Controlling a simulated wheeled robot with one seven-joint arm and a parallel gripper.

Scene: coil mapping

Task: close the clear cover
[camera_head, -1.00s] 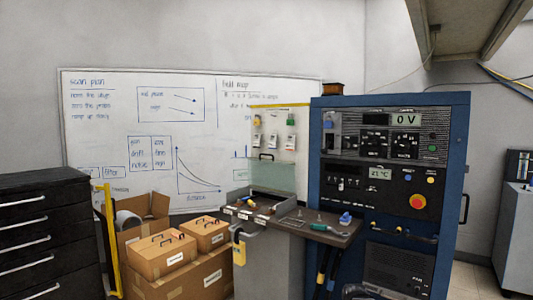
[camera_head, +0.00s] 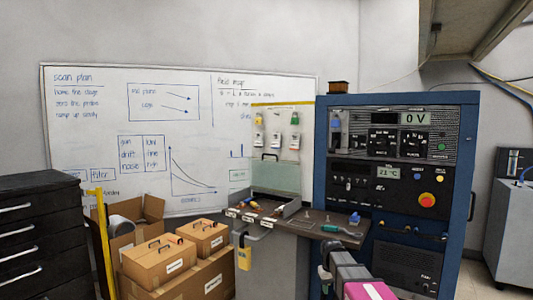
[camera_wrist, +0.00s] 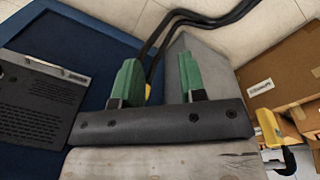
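The clear cover (camera_head: 275,177) is a pale green see-through panel with a black handle (camera_head: 270,156) on its top edge. It stands raised at the back of an open shallow box (camera_head: 290,210) on a grey pedestal (camera_head: 275,265). My gripper (camera_head: 324,276) is low at the right of the pedestal, in front of the blue rack, well below and apart from the cover. In the wrist view its two green fingers (camera_wrist: 160,80) are spread, with nothing between them. The cover is not recognisable in the wrist view.
The blue rack (camera_head: 320,150) stands behind my arm. A yellow padlock (camera_head: 244,254) hangs on the pedestal front. Cardboard boxes (camera_head: 160,262) crowd the left.

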